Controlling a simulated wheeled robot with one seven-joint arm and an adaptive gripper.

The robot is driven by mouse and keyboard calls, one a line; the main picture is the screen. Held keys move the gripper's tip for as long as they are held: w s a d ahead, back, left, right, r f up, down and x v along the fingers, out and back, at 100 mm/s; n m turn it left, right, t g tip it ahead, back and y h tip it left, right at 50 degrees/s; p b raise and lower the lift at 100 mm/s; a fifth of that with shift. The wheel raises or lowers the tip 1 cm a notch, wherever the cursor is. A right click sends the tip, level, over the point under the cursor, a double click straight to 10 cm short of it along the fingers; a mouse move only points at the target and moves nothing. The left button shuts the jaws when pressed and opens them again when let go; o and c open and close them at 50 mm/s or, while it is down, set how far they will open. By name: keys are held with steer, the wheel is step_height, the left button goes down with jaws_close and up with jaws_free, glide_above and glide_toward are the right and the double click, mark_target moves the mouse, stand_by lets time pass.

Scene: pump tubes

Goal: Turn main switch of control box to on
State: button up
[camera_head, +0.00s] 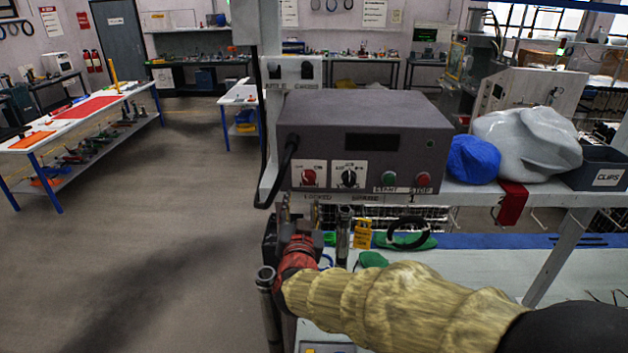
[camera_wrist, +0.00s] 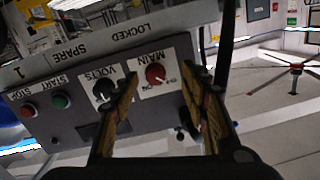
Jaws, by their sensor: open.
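The grey control box (camera_head: 365,115) sits on a white shelf. Its main switch (camera_head: 308,178) is a red knob on a white plate at the lower left of the front face. In the wrist view, which is upside down, the main switch (camera_wrist: 155,73) shows between my gripper's fingers. I cannot tell for certain which mark the knob points to. My gripper (camera_head: 301,212) is open and empty, just below and in front of the main switch. In the wrist view my gripper (camera_wrist: 161,78) has its two fingers spread, apart from the knob.
The black volts knob (camera_head: 349,178) is right beside the main switch. Green start (camera_head: 389,178) and red stop (camera_head: 423,179) buttons lie farther right. A black cable (camera_head: 285,165) hangs at the box's left side. A blue bundle (camera_head: 472,160) and a clips bin (camera_head: 600,168) stand right.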

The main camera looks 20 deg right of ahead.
mark_target(308, 181)
steer(key=shift+t+h, duration=0.3)
steer(key=shift+h, duration=0.3)
steer(key=w+d, duration=0.1)
steer(key=w, duration=0.1)
steer(key=w+d+r+p, duration=0.1)
steer(key=w, duration=0.1)
steer(key=w+d+r, duration=0.1)
steer(key=w, duration=0.2)
steer(key=shift+w+d, duration=0.1)
steer(key=shift+d, duration=0.15)
steer(key=shift+c, duration=0.4)
steer(key=c, duration=1.1)
